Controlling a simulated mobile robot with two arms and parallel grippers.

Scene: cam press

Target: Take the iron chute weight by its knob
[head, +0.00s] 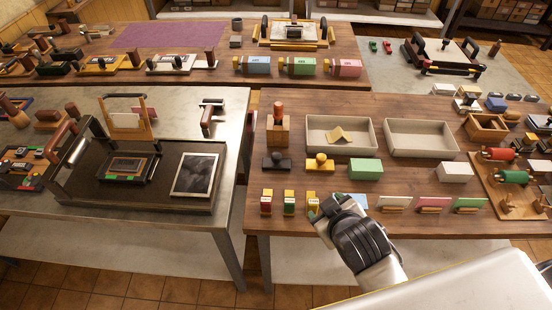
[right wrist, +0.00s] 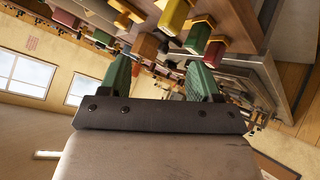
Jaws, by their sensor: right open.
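A dark block with a round knob on top (head: 277,162), which looks like the iron chute weight, sits on the right wooden table, left of a yellow block with a similar knob (head: 320,162). My right gripper (head: 326,205) is over the front edge of this table, in front of and to the right of the dark block, and apart from it. In the right wrist view my right gripper (right wrist: 160,76) has its two green fingers spread with nothing held between them. I cannot pick out the dark knobbed block in the right wrist view. My left gripper is not in view.
Small coloured blocks (head: 289,202) stand along the front edge, close to my right gripper. A wooden block with an orange-topped handle (head: 278,134) stands behind the dark block. Two pale trays (head: 421,153) lie behind. A green block (head: 365,169) is to the right.

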